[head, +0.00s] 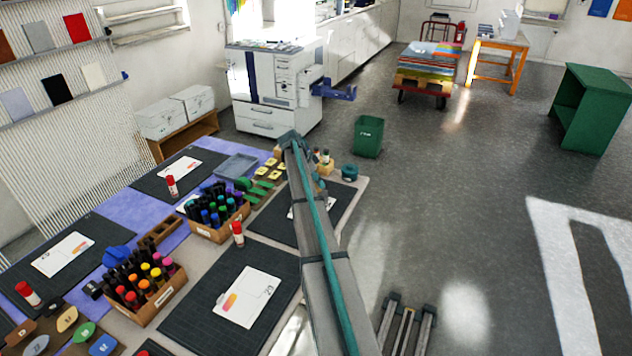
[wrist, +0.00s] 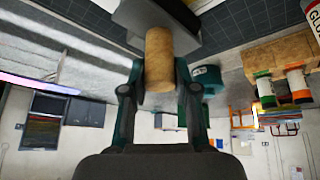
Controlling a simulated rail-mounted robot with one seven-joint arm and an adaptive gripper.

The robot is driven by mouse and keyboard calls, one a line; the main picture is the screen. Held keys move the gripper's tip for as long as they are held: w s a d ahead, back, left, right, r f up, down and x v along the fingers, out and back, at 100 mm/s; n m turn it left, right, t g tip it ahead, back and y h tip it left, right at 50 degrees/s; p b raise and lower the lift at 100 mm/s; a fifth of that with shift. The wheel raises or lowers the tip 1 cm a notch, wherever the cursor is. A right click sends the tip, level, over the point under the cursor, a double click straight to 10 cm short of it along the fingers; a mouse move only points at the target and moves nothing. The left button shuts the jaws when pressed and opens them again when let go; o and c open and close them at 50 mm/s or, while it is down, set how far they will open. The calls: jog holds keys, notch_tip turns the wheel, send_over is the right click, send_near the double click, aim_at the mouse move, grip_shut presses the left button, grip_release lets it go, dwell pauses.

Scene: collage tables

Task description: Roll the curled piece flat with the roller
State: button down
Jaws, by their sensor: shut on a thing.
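My gripper (wrist: 160,75) is shut on a tan, wood-like cylinder (wrist: 159,50), which looks like the roller's handle. A grey block-like part (wrist: 143,18) joins its far end, close to a dark gridded mat (wrist: 240,28). I cannot tell whether it touches the mat. In the head view my arm reaches over the far mat (head: 262,217), and its end hides the gripper and most of what it holds. I cannot clearly make out the curled piece in either view; a pale sliver (wrist: 203,5) shows beside the grey part.
A wooden holder with bottles (wrist: 280,60) and a teal round container (wrist: 207,74) stand near the gripper. Marker boxes (head: 218,222) (head: 150,300), a red-capped glue stick (head: 237,233) and a card (head: 245,297) crowd the table. Open floor lies to the right.

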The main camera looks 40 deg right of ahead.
jog(key=shift+s+d, duration=0.1)
jog(key=shift+s, duration=0.05)
jog(key=shift+s+d, duration=0.35)
jog(key=shift+s, duration=0.35)
jog(key=shift+s+d+b, duration=0.4)
jog(key=shift+s+b, duration=0.05)
jog(key=shift+s, duration=0.15)
jog(key=shift+w, duration=0.1)
jog(key=shift+w+a+b, duration=0.2)
jog(key=shift+w+a, duration=0.25)
jog(key=shift+w, duration=0.3)
jog(key=shift+w+a+b, duration=0.2)
jog(key=shift+w+a, duration=0.25)
jog(key=shift+w, duration=0.25)
